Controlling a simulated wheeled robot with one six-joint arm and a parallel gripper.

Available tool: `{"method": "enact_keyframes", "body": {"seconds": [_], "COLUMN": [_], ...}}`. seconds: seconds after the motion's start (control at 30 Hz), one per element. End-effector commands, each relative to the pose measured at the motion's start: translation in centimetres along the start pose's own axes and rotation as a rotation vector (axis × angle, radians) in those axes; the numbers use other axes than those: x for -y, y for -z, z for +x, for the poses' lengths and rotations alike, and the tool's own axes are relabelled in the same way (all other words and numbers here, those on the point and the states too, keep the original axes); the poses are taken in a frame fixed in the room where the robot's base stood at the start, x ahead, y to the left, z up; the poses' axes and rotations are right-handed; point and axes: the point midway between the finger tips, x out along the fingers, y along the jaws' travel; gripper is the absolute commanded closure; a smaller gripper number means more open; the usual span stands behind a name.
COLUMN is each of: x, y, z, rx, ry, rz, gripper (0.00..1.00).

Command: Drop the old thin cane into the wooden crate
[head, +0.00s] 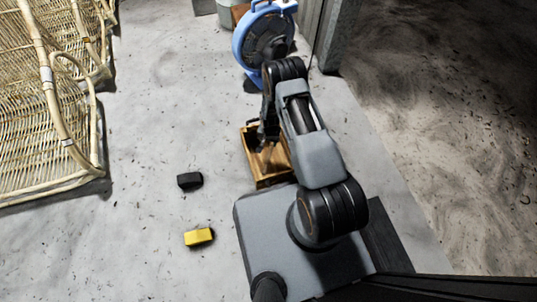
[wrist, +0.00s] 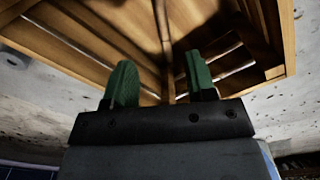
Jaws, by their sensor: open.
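The wooden crate (head: 273,181) stands on the floor just beyond my base in the head view. Its slatted inside (wrist: 85,48) fills the upper part of the wrist view. My gripper (wrist: 160,78) is over the crate, its two green fingers apart with nothing seen between them. In the head view my gripper (head: 262,136) is dark and small at the crate's opening, partly covering it. I cannot make out the old thin cane in either view; the crate's floor is partly shadowed and partly hidden by my arm.
A black block (head: 189,180) and a yellow block (head: 198,237) lie on the floor left of the crate. Rattan chairs (head: 45,140) stand at the left. A blue round reel-like object (head: 243,45) stands beyond the crate. The concrete floor between chairs and crate is mostly clear.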

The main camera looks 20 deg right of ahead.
Motion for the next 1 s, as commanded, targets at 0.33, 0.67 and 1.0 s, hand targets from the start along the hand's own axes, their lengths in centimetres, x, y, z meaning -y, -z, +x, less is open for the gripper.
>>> {"method": "enact_keyframes", "body": {"seconds": [0.33,0.67,1.0], "x": [0.1,0.1,0.1], "y": [0.1,0.0,0.0], "z": [-6.6,-12.0,-13.7], "rx": [-0.003,-0.002,-0.001], "ry": [0.001,0.000,-0.001], "rz": [0.000,0.000,0.000], "gripper": [0.49,0.49,0.49]}}
